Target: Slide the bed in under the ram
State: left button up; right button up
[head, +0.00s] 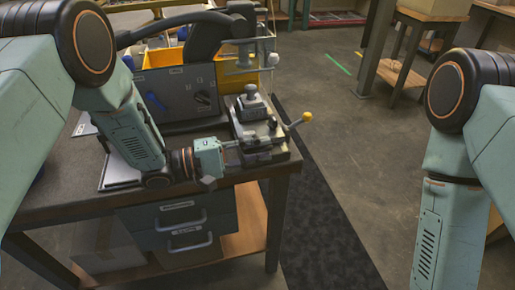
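The press stands near the right end of the dark workbench. A lever with a yellow knob (307,117) sticks out to the right of the bed. My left gripper (229,152) is at the left front of the bed, its fingers pointing toward it. Its fingertips are too small to tell contact or opening. My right gripper is out of view below the frame.
The workbench (190,194) has drawers under its front edge. A grey panel with tools (180,95) and yellow bins (165,57) stand behind my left arm. The floor right of the bench is open, with a dark mat (315,215).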

pick_arm(q)
jog(key=shift+s+f, duration=0.3)
jog(key=shift+f, duration=0.05)
